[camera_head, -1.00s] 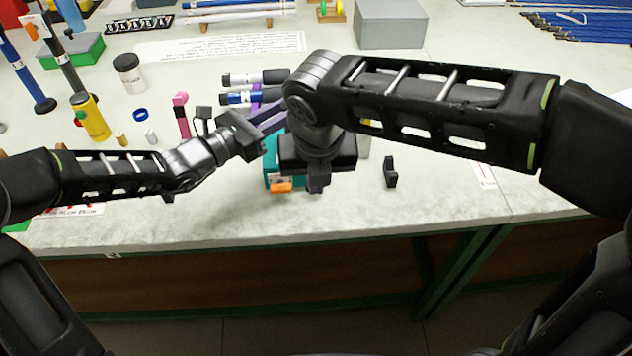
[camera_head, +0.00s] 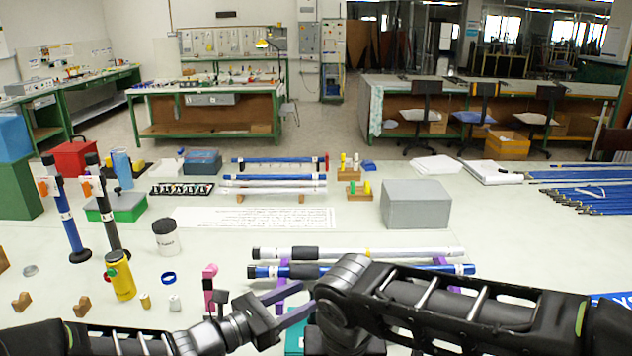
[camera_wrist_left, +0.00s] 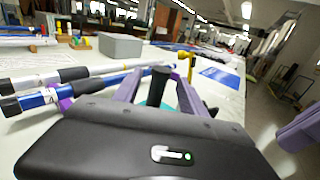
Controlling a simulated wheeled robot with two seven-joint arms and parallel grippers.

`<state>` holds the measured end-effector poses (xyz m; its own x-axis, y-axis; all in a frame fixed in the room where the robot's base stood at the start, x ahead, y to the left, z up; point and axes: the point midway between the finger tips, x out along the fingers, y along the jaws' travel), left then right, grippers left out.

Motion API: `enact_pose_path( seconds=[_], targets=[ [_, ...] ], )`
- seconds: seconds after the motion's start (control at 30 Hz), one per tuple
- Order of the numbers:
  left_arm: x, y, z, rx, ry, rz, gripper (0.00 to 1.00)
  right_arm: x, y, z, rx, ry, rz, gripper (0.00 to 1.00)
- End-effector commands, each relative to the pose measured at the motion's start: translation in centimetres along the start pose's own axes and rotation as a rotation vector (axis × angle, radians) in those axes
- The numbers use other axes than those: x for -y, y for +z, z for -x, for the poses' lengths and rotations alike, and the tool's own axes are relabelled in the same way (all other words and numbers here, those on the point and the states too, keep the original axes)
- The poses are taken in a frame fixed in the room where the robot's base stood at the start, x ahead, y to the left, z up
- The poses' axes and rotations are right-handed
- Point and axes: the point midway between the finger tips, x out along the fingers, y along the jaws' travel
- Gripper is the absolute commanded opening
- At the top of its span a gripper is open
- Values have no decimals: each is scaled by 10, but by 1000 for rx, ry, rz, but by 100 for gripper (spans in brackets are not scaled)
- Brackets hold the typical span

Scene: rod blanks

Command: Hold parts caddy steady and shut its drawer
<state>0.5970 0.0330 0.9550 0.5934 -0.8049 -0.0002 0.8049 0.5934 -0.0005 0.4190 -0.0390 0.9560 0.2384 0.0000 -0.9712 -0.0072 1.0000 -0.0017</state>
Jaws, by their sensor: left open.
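The teal parts caddy (camera_head: 294,340) shows only as a sliver at the bottom of the head view, behind my grippers. A little teal of it also shows between the fingers in the left wrist view. Its drawer is out of view, so I cannot tell how far it stands open. My left gripper (camera_head: 297,304) is open, with its purple-grey fingers pointing right toward the caddy. In the wrist view a dark upright post (camera_wrist_left: 157,86) stands between those fingers; I cannot tell if they touch it. My right gripper's body (camera_head: 345,342) points down beside the caddy; its fingertips are hidden.
Rods (camera_head: 350,253) lie on purple supports just behind the grippers. A pink part (camera_head: 209,285), a yellow bottle (camera_head: 119,276) and a white jar (camera_head: 166,238) stand to the left. A grey box (camera_head: 416,204) is behind. Bench surface at right is partly clear.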

Motion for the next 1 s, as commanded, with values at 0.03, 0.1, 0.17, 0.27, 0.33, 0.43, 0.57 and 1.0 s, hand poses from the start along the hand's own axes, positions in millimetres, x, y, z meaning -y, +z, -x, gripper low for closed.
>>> enact_pose_path(
  seconds=[0.03,0.1,0.17,0.27,0.33,0.43,0.57,1.0],
  targets=[
    [-1,0,10,-3,2,-2,49,0,0,0,0,0,0,0],
    [-1,0,24,-3,4,-2,49,0,0,0,0,0,0,0],
    [-2,0,37,-3,5,-2,49,0,0,0,0,0,0,0],
    [-1,-1,58,-4,5,-1,49,0,0,0,0,0,0,0],
    [-1,-1,71,-3,3,-2,49,0,0,0,0,0,0,0],
    [-1,-1,86,-3,2,-1,49,0,0,0,0,0,0,0],
    [0,-1,97,-2,1,-1,49,0,0,0,0,0,0,0],
    [0,-1,99,-1,0,0,49,0,0,0,0,0,0,0]
  ],
)
